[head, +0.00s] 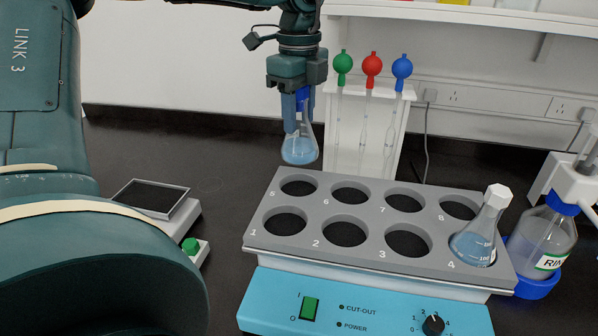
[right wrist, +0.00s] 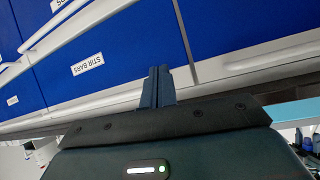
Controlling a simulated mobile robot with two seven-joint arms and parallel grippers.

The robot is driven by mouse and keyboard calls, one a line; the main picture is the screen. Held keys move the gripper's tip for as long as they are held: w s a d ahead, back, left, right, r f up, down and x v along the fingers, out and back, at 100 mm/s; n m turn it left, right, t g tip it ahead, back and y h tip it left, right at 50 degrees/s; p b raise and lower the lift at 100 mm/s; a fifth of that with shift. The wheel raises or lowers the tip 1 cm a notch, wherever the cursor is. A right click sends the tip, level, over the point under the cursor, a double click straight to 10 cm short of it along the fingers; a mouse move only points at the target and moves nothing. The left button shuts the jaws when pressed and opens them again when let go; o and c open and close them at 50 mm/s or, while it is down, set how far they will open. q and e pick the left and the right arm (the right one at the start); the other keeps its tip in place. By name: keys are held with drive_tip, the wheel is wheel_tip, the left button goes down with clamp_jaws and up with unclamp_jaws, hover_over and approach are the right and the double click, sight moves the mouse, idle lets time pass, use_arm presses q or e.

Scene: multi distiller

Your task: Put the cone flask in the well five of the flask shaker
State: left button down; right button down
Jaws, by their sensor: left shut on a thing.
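The cone flask (head: 300,151), clear with pale blue liquid, hangs upright in my left gripper (head: 297,122). The gripper is shut around its neck. In the head view the flask's base is just above and behind well five (head: 299,188), near the back left of the grey flask shaker (head: 262,236). A gap shows between flask and shaker, though its depth is hard to tell. Well five looks empty. My right gripper (right wrist: 158,74) shows in the right wrist view with its fingers together and nothing between them.
Another flask (head: 474,240) with a white stopper sits in well four. A rinse bottle (head: 543,240) stands right of the shaker. A pipette rack (head: 345,145) with green, red and blue bulbs stands behind. A balance-like device (head: 150,198) is at left. Blue drawers (right wrist: 110,50) face my right wrist.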

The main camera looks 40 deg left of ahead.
sight(299, 93)
use_arm(q)
wheel_tip(299, 93, down, 8)
drive_tip(key=shift+f+p, duration=0.25)
drive_tip(key=shift+p, duration=0.1)
drive_tip(key=c, duration=0.8)
unclamp_jaws()
drive_tip(key=shift+c, duration=0.2)
drive_tip(key=shift+r, duration=0.1)
wheel_tip(299, 93, up, 12)
drive_tip(key=shift+f, duration=0.1)
